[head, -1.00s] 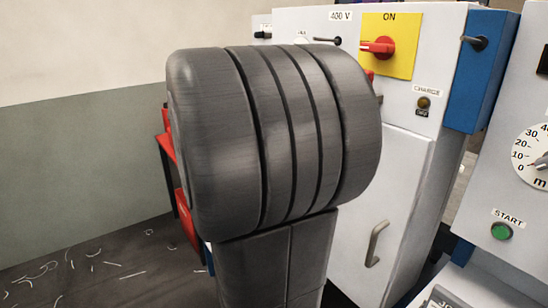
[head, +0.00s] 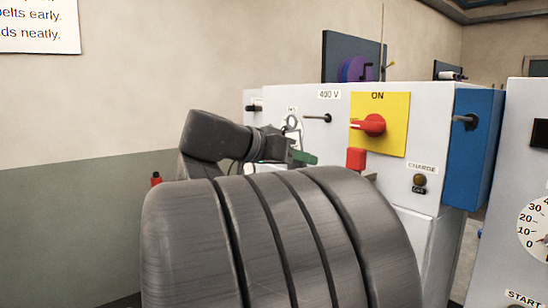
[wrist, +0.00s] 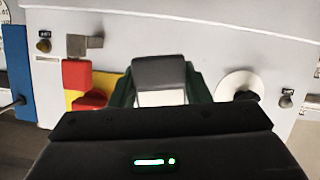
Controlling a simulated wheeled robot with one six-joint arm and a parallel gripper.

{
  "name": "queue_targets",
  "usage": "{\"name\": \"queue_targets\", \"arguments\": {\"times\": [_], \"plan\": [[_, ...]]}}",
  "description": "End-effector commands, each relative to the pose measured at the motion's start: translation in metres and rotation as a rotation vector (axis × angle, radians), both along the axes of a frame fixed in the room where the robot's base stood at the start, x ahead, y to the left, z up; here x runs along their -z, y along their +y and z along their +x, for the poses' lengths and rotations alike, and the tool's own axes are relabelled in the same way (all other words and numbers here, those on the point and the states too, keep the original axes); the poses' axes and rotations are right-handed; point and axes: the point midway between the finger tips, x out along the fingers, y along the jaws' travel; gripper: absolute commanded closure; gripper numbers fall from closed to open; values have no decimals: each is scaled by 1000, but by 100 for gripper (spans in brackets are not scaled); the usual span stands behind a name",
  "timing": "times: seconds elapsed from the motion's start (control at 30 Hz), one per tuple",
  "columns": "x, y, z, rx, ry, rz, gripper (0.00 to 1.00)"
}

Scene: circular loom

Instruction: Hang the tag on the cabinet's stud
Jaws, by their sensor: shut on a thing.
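My gripper (wrist: 160,92), with dark green fingers, is shut on the tag (wrist: 160,97), which shows as a white face under a dark grey block in the wrist view. A dark peg, which looks like the stud (head: 322,118), sticks out under the 400 V label, to the right of the ring. The ring and peg look apart. The wrist view does not show the stud; it seems hidden behind my gripper.
A red switch handle (head: 370,125) on a yellow plate (head: 395,135) and a red block (head: 356,158) jut out to the right of my gripper. A white dial (wrist: 238,85) sits on the cabinet face. A blue box (head: 474,150) is on the cabinet's right.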

Motion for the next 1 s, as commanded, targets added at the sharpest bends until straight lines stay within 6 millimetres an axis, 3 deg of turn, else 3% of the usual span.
{"name": "queue_targets", "arguments": {"times": [0.23,1.0], "plan": [[-2,-20,13,2,2,0,84],[-3,-18,11,-1,1,0,84]]}}
